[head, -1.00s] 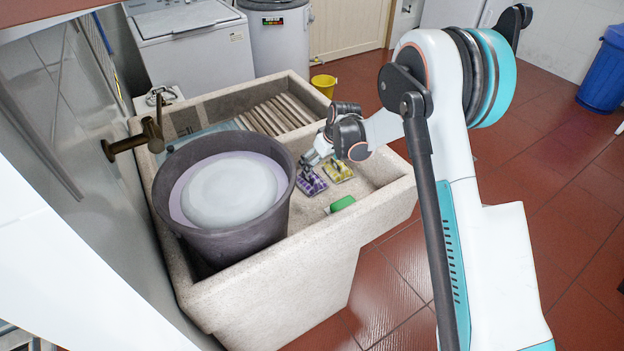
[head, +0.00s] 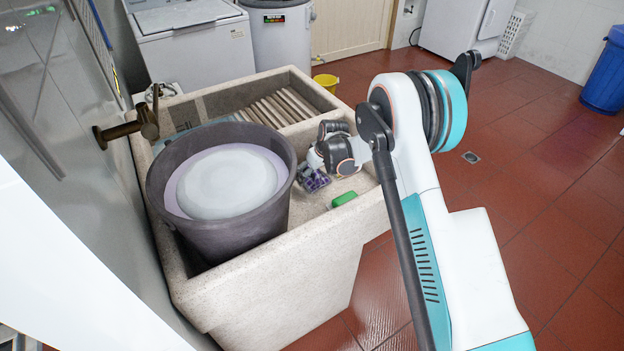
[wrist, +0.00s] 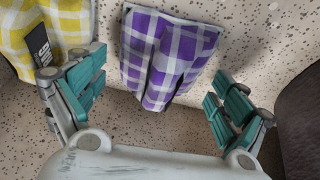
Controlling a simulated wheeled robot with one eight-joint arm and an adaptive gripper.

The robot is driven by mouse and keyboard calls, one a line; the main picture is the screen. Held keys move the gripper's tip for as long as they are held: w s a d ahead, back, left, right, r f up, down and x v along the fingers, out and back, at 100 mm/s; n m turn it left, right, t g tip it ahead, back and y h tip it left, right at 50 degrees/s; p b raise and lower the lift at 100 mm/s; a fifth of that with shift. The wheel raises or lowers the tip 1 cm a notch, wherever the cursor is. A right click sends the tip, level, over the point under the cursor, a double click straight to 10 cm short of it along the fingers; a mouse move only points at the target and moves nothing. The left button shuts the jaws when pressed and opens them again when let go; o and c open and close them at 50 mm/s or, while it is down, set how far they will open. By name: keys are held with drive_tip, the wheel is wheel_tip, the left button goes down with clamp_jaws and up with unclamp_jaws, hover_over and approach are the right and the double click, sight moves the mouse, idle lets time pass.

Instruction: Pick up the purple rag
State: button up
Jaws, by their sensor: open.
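The purple rag (wrist: 165,55) is a purple and white checked cloth lying folded on the speckled stone. In the wrist view it lies ahead of my open gripper (wrist: 157,98), between the two teal-padded fingers, with its lower end reaching toward the gap. No finger visibly presses on it. In the head view the purple rag (head: 314,180) shows only in part, beside the dark bucket, with my gripper (head: 306,172) over it and hiding some of it.
A yellow checked rag (wrist: 45,38) lies to the left, behind the left finger. A dark bucket (head: 225,240) stands close by in the stone washboard (head: 250,295). A green block (head: 344,199) lies on the stone's right side. Ridges (head: 275,108) are farther back.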

drive_tip(key=shift+r, duration=0.1)
drive_tip(key=shift+c, duration=0.2)
drive_tip(key=c, duration=1.1)
drive_tip(key=shift+r, duration=0.1)
wheel_tip(320, 180, up, 20)
drive_tip(key=p, duration=0.6)
